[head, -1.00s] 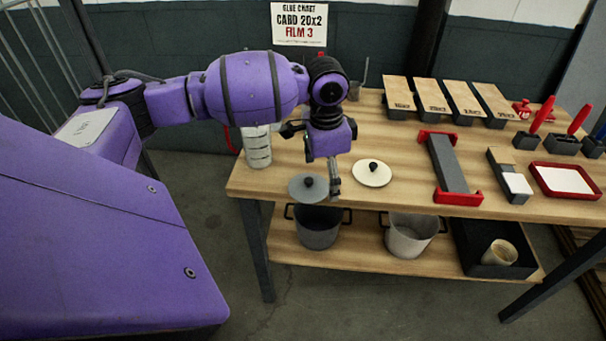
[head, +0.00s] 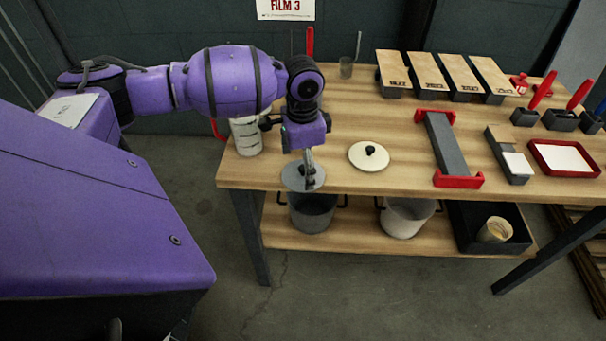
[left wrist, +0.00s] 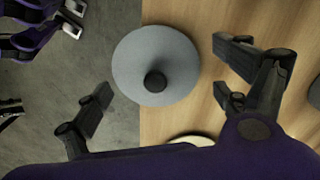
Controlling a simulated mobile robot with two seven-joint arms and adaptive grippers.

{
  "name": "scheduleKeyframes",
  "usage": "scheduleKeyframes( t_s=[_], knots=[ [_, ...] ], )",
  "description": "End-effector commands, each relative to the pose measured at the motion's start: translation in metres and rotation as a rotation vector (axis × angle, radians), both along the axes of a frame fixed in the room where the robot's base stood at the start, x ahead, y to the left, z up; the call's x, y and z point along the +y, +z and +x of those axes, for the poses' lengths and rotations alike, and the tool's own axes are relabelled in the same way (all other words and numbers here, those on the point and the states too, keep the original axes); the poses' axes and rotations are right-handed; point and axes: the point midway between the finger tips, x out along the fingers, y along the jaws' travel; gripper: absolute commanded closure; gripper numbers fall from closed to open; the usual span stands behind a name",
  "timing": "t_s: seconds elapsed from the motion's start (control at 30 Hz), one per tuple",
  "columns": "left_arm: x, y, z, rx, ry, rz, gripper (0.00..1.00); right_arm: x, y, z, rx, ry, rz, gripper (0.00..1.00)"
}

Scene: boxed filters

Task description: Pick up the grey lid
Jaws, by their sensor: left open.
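The grey lid (head: 292,180) is a round disc with a black knob, lying at the front left edge of the table. In the left wrist view the lid (left wrist: 165,45) partly overhangs the table edge, above the floor. My left gripper (head: 309,168) is over the lid in the head view and hides part of it, including part of the knob area. In the left wrist view my left gripper (left wrist: 162,80) is open, its fingers spread on either side of the knob (left wrist: 155,82) with nothing between them held. My right gripper is not seen.
A cream lid (head: 366,158) lies to the right on the wooden table (head: 330,110). A white marked container (head: 246,138) stands to the left. A grey pot (head: 313,214) and a lighter pot (head: 405,220) stand on the lower shelf. A red-ended grey holder (head: 447,150) is farther right.

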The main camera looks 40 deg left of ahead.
Motion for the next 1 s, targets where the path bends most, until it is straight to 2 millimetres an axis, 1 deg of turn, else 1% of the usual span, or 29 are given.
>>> scheduleKeyframes(
  t_s=[0.03,0.1,0.33,0.7,0.77,0.8,1.0],
  knots=[
    [-0.0003,-0.006,-0.0005,0.002,0.0,0.001,0.08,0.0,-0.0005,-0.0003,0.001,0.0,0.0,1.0],
    [-0.0002,-0.0098,-0.0005,0.002,0.0,0.001,0.08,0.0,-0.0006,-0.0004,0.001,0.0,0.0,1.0],
    [-0.0002,-0.0105,-0.0003,0.001,0.0,0.001,0.08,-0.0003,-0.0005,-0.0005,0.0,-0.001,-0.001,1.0],
    [0.0,-0.0106,-0.0003,0.0,0.0,0.001,0.57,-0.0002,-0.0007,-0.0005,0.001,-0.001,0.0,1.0],
    [0.0005,-0.0107,-0.0001,-0.001,0.0,0.002,0.64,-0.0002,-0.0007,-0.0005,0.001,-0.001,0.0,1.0],
    [0.0008,-0.0107,0.0002,-0.001,0.001,0.003,0.66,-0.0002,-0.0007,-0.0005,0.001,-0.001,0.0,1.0],
    [0.0024,-0.0107,0.001,-0.004,0.003,0.006,0.66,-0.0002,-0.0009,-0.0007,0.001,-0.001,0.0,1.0]
  ],
)
